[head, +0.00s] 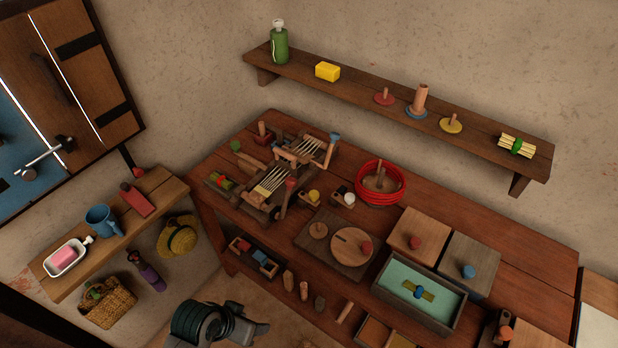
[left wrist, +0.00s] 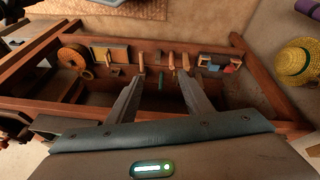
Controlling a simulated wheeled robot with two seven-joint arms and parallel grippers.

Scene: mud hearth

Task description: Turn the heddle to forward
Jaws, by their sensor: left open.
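A small wooden loom (head: 272,180) with pale threads stands on the left part of the long wooden table. It has a lever with a red knob (head: 291,183) at its near side and a blue-topped part (head: 333,138) at its far right. I cannot tell for sure which part is the heddle or which way it is turned. My left gripper (left wrist: 162,76) is open and empty in the left wrist view, its two fingers apart over the low shelf area. Dark parts of my left arm show at the bottom of the head view, below and apart from the loom. My right gripper is not in view.
The long table (head: 525,255) also carries a red coil (head: 380,184), a round wooden disc (head: 352,245), and a green-lined tray (head: 452,315). A wall shelf (head: 350,95) hangs behind. A side shelf (head: 60,290) at left holds a blue mug (head: 103,220).

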